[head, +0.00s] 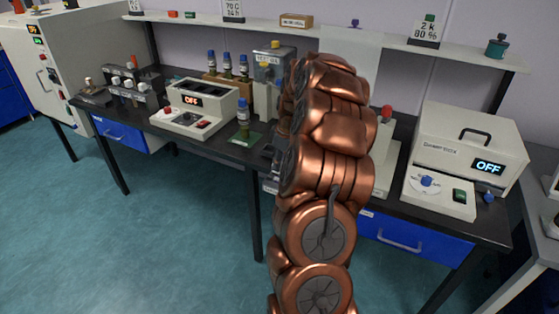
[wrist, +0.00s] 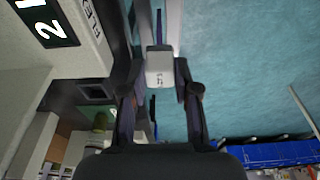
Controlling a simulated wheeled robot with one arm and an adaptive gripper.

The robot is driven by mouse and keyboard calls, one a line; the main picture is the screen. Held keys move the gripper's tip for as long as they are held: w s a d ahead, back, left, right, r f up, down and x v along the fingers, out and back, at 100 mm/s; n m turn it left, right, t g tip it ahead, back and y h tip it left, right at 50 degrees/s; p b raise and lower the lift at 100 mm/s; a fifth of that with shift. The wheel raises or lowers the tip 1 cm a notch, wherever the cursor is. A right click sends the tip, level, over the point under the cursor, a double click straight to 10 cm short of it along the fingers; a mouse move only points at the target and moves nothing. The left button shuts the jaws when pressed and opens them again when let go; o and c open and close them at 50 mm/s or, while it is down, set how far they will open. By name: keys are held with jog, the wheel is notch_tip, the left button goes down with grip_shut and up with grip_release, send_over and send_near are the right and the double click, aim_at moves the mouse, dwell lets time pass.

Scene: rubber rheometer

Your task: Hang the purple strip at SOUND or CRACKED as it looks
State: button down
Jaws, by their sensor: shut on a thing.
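My gripper (wrist: 159,82) shows in the wrist view with its two dark fingers shut on a light grey tab (wrist: 160,66) with small dark marks. A thin dark bluish strip (wrist: 158,25) lies in line with this tab beyond it; it looks like the purple strip, but its shade and any cracks are too small to tell. The held tab is up in the air, with the teal floor far below. In the head view my copper arm hides my gripper and what it holds. I cannot make out places marked SOUND or CRACKED.
In the wrist view, a beige machine (wrist: 72,35) with a lit display and lettering beginning FLEX stands close on the left. The floor is clear.

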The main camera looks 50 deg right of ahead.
jog(key=shift+f+b, duration=0.85)
jog(key=shift+f, duration=1.05)
jog(key=c, duration=0.8)
grip_release()
jog(key=shift+o, duration=0.2)
jog(key=shift+r+p, duration=0.3)
jog(key=shift+r, duration=2.7)
jog(key=shift+a, duration=0.1)
